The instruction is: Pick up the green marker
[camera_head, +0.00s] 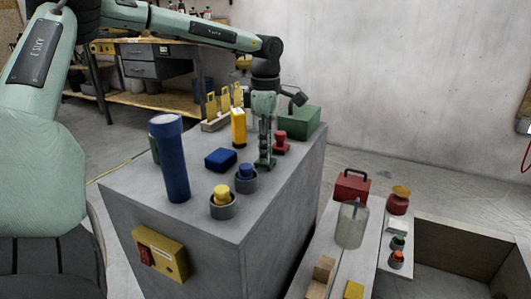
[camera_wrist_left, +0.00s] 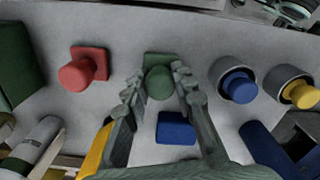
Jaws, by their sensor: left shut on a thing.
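The green marker, a round knob (camera_wrist_left: 159,84) on a square green base, shows in the left wrist view between the two fingers of my left gripper (camera_wrist_left: 160,85). In the head view my left gripper (camera_head: 265,163) points straight down at the grey block's top, near its right edge, and hides the marker. The gripper is shut on the marker. The base looks close to the grey surface; I cannot tell whether it touches. A red marker (camera_head: 281,143) of similar shape stands just beside it. My right gripper is not in view.
On the grey block (camera_head: 270,215) stand a blue block (camera_head: 221,159), blue (camera_head: 246,172) and yellow (camera_head: 222,194) knobs in grey rings, a tall blue cylinder (camera_head: 172,160), a yellow block (camera_head: 238,128) and a green box (camera_head: 301,121). A lower bench with a red box (camera_head: 351,188) is at right.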

